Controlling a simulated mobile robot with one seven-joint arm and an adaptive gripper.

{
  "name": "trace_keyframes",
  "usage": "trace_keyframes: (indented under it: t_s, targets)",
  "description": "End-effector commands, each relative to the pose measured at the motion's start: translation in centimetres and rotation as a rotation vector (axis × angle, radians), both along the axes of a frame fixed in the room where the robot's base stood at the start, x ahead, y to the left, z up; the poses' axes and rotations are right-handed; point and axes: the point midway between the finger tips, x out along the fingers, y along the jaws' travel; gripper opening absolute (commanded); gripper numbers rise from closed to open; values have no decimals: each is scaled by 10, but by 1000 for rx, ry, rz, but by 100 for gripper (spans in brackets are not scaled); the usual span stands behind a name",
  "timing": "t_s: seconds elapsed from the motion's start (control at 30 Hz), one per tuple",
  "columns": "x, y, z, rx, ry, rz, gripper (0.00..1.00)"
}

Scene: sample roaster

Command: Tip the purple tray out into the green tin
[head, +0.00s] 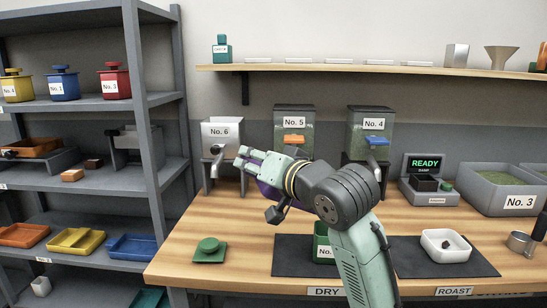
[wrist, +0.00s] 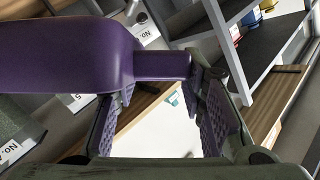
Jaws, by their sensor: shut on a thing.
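My gripper (head: 246,158) is raised above the left half of the bench and shut on the purple tray (head: 268,190). In the wrist view the purple tray (wrist: 65,55) fills the upper left, its narrow handle (wrist: 163,66) between the fingers (wrist: 165,95). My gripper and arm hide most of the tray in the head view, and I cannot see its inside or contents. The green tin (head: 321,238) stands on the dark mat below and to the right of the tray, partly hidden by my arm; its opening is barely visible.
A green lid (head: 209,250) lies on the bench left of the mat (head: 288,262). A white dish (head: 445,244) with a dark thing in it sits on the right mat. Dispensers No. 6 (head: 221,140), No. 5 (head: 294,125) and No. 4 (head: 369,128) stand behind.

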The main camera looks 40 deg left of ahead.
Motion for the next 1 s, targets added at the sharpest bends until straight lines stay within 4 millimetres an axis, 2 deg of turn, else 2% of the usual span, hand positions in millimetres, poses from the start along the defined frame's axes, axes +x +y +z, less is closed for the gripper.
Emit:
trace_keyframes:
  t_s: [0.1,0.63,0.8,1.0]
  targets:
    - [-8,10,-14,-74,-56,1,4]
    - [-21,27,-88,-378,-284,1,4]
    - [-24,31,-103,-442,-332,0,4]
    - [-25,33,-110,-473,-354,0,4]
